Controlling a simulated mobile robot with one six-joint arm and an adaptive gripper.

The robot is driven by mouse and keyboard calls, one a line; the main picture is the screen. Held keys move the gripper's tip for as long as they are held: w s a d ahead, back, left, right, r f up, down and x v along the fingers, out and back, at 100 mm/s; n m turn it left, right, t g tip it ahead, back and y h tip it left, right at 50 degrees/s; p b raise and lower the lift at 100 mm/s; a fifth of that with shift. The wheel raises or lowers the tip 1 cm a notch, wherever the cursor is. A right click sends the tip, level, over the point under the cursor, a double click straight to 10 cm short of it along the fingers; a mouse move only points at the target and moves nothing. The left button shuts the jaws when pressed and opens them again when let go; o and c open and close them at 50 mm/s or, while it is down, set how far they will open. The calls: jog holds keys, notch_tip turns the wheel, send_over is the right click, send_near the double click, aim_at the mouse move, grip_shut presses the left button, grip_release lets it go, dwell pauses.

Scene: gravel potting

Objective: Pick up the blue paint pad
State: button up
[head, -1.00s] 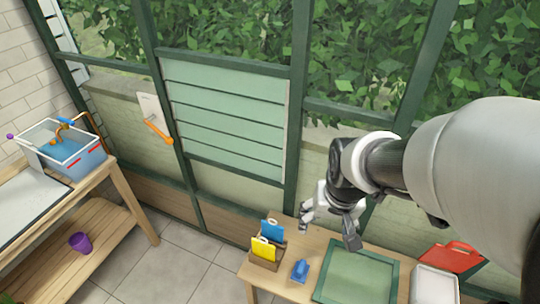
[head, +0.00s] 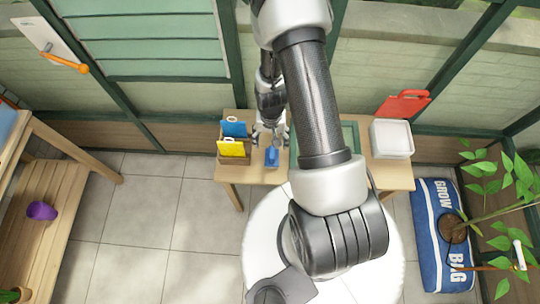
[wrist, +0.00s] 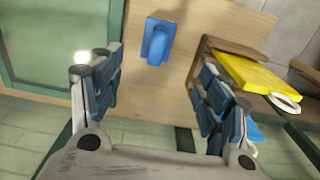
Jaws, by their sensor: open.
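The blue paint pad (head: 271,157) lies on the wooden table, right of the wooden holder with the yellow and blue cards. In the wrist view the blue paint pad (wrist: 157,40) shows its flat base and raised handle, on bare wood beyond the fingertips. My gripper (head: 270,132) is above the table at the pad's far side in the head view. In the wrist view my gripper (wrist: 158,85) is open and empty, its fingers wide apart, with the pad apart from them and roughly centred between them.
The wooden holder (wrist: 220,45) with a yellow card (wrist: 265,75) stands close to one finger. A green-framed panel (wrist: 60,40) lies on the other side. White trays (head: 391,138) and a red item (head: 404,103) are at the table's right. My arm hides part of the table.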

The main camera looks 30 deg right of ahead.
aim_at(271, 152)
notch_tip(271, 152, down, 10)
jog(key=b, duration=0.2)
jog(key=shift+r+b, duration=0.2)
jog(key=shift+b, duration=0.15)
jog(key=f+b, duration=0.1)
jog(key=f, duration=0.1)
jog(key=f+b, duration=0.1)
jog(key=f, duration=0.2)
jog(key=shift+s+d+f, duration=0.1)
jog(key=shift+d, duration=0.1)
jog(key=c, duration=1.2)
jog(key=shift+o, duration=0.2)
jog(key=shift+r, duration=0.25)
notch_tip(271, 152, up, 20)
jog(key=p, duration=0.6)
jog(key=shift+f, duration=0.15)
